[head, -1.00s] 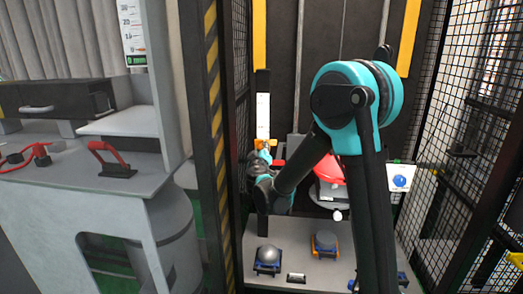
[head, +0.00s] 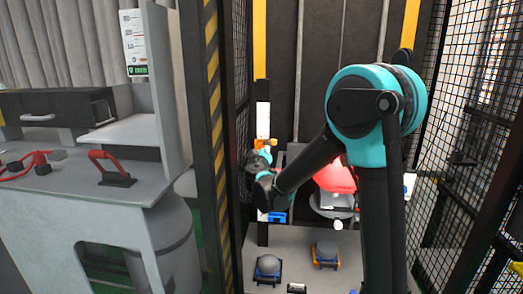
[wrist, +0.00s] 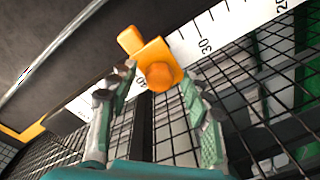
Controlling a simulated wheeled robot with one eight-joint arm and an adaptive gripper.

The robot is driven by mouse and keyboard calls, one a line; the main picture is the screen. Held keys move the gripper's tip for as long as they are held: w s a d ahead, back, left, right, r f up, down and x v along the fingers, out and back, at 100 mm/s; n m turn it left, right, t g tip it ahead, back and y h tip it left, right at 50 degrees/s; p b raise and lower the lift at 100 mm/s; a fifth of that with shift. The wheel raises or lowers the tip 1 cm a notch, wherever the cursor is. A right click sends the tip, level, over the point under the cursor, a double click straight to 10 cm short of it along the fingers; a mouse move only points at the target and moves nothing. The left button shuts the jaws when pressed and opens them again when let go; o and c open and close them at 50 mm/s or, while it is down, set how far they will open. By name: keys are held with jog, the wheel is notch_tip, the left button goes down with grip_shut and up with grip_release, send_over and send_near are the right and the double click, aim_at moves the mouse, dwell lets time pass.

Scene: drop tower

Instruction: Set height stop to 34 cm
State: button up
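The orange height stop (wrist: 155,65) sits on a white printed scale (wrist: 225,32) in the wrist view. The mark 30 shows just right of the stop. A mark that looks like 40 is partly covered at its lower left, so the exact setting cannot be read. The left finger is very close to the stop; contact is unclear. In the head view the stop (head: 265,142) is small, low on the scale (head: 263,118), with my gripper (head: 258,158) just below it.
A red rounded part (head: 335,177) stands right of my forearm. Grey domed pieces on a blue base (head: 267,268) and an orange base (head: 325,254) sit on the grey plate. Mesh walls (head: 465,130) and a striped post (head: 213,110) enclose the tower. A grey bench (head: 60,190) is at left.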

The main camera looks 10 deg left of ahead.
jog(key=s, duration=1.2)
jog(key=shift+d, duration=0.3)
jog(key=s+d+f+m+g+h, duration=0.1)
jog(key=d+f+m+g+h, duration=0.15)
jog(key=d, duration=0.55)
jog(key=d+f+m+g+h, duration=0.1)
jog(key=d+f+m+h, duration=0.15)
jog(key=d, duration=0.45)
jog(key=s+d+f+m+g, duration=0.1)
jog(key=s+d+f+g, duration=0.25)
jog(key=d+f, duration=0.2)
jog(key=s+d+f+m+g, duration=0.1)
jog(key=s+d+f+g, duration=0.1)
jog(key=s+d+f, duration=0.4)
jog(key=s+d+f+m+g+y, duration=0.1)
jog(key=s+f+g+y, duration=0.1)
jog(key=s+f, duration=0.2)
jog(key=s+d+f+m+g+y, duration=0.1)
jog(key=s+f+g+y, duration=0.1)
jog(key=s, duration=0.9)
jog(key=shift+f+m+g, duration=0.3)
jog(key=shift+f+g, duration=0.1)
jog(key=shift+f, duration=0.45)
jog(key=shift+d, duration=0.15)
